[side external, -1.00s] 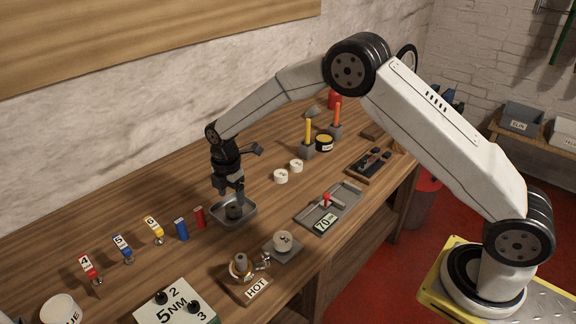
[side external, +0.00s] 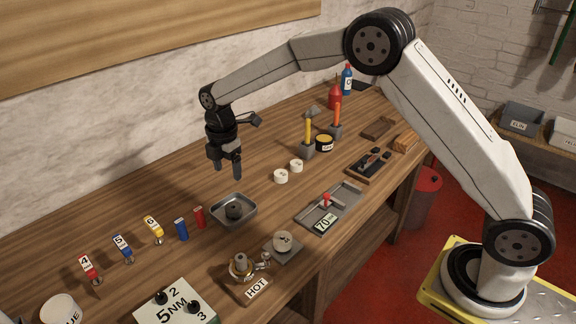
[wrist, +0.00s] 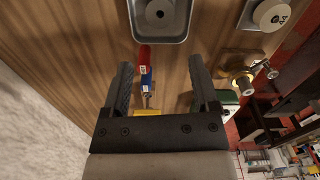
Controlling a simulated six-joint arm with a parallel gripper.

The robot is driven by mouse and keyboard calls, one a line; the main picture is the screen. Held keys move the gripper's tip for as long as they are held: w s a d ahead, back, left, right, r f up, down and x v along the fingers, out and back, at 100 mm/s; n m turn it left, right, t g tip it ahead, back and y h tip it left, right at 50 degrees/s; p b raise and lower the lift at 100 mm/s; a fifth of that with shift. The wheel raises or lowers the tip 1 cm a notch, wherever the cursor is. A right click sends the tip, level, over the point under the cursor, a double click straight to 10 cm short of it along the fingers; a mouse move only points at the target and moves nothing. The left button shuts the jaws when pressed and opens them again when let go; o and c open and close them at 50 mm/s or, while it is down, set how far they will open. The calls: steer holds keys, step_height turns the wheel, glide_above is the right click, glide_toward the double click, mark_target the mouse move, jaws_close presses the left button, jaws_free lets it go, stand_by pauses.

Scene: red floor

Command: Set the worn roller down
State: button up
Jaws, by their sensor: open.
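The worn roller (side external: 234,211) is a small dark cylinder lying in the square metal tray (side external: 218,218) on the bench.
A burner-like fitting on a HOT board (side external: 243,275) and a scale-like plate (side external: 284,247) are in front. White round containers (side external: 281,176) stand to the right.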

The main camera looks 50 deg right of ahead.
steer(key=shift+s, duration=0.1)
steer(key=s+d+m+t, duration=0.1)
steer(key=s+d+m, duration=0.3)
steer(key=s+m, duration=0.5)
steer(key=s+d+m+t, duration=0.1)
steer(key=s+d+m, duration=0.4)
steer(key=s+m, duration=0.5)
steer(key=s, duration=0.7)
steer(key=shift+f+m+t, duration=0.25)
steer(key=shift+m+t, duration=0.05)
